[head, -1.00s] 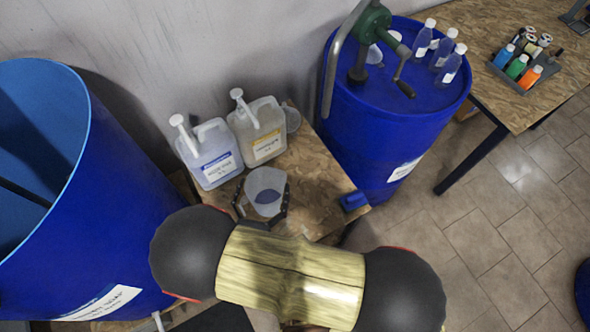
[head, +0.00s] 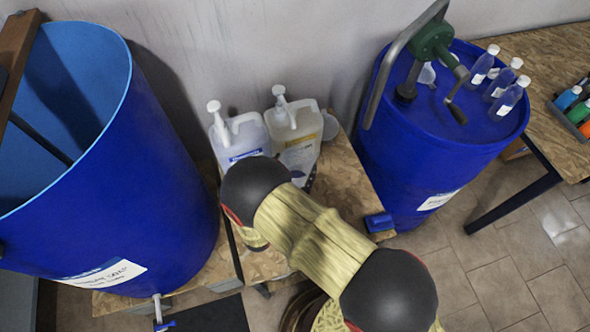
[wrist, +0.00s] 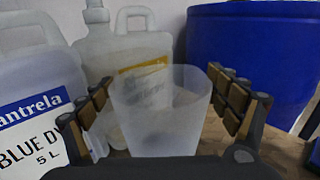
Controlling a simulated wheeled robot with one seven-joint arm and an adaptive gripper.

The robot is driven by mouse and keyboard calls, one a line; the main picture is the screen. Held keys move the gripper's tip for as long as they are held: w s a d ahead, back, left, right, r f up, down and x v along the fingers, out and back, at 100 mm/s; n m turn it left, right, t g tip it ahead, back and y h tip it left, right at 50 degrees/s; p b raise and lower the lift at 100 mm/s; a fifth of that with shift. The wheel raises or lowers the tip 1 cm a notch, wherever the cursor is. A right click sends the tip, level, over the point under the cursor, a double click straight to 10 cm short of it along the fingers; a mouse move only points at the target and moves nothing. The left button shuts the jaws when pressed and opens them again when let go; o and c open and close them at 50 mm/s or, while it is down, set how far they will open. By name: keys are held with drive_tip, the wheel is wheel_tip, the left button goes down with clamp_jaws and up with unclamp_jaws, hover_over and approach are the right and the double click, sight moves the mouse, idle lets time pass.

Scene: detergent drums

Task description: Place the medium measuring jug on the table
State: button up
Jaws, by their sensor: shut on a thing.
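The translucent, frosted measuring jug (wrist: 158,115) stands upright between the two padded fingers of my gripper (wrist: 160,92) in the wrist view. My gripper is shut on it. In the head view my arm hides both the gripper and the jug. The wooden table (head: 345,185) is below and around my arm in the head view, and a strip of wood (wrist: 285,150) shows at the right in the wrist view. I cannot tell whether the jug's base touches the table.
Two pump canisters, blue-labelled (head: 240,138) and yellow-labelled (head: 294,130), stand close behind the jug. A small translucent vessel (head: 330,126) is beside them. Blue drums stand left (head: 140,190) and right (head: 430,130). A blue item (head: 380,222) lies at the table's right edge.

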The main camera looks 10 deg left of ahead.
sight(301, 157)
drive_tip(key=shift+w+a+f, duration=0.1)
drive_tip(key=shift+w+f, duration=0.2)
drive_tip(key=shift+w+f+b, duration=0.2)
drive_tip(key=shift+f+b, duration=0.45)
drive_tip(key=shift+f, duration=1.1)
drive_tip(key=shift+f, duration=0.2)
drive_tip(key=o, duration=1.6)
drive_tip(key=shift+o, duration=0.2)
drive_tip(key=shift+r, duration=0.1)
